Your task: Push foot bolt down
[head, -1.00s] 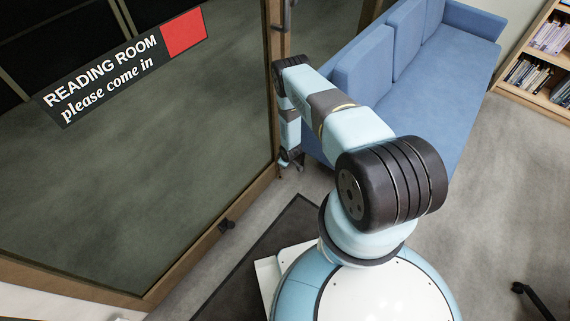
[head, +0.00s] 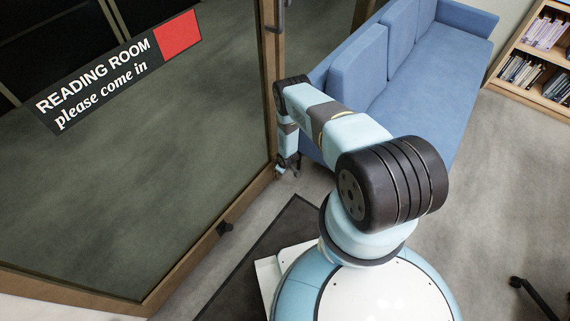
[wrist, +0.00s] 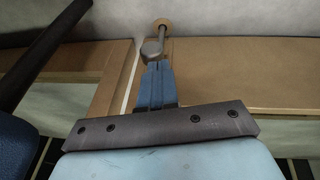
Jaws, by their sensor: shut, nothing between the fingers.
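In the wrist view, a metal bolt with a rounded grey knob (wrist: 152,49) and a thin rod runs up to a round tan plate; I take it as the foot bolt. My gripper (wrist: 154,66) shows blue fingers, shut and empty, with the tips right at the knob's near side. I cannot tell whether they touch it. In the head view, my gripper (head: 286,171) is low beside the foot of the glass door's (head: 150,190) right edge. The bolt cannot be made out there.
A black fitting (head: 225,227) sits on the door's bottom rail. A blue sofa (head: 420,80) stands close to the right of my arm. A dark mat (head: 255,265) lies on the floor along the door. A bookshelf (head: 540,60) is at the far right, with open floor before it.

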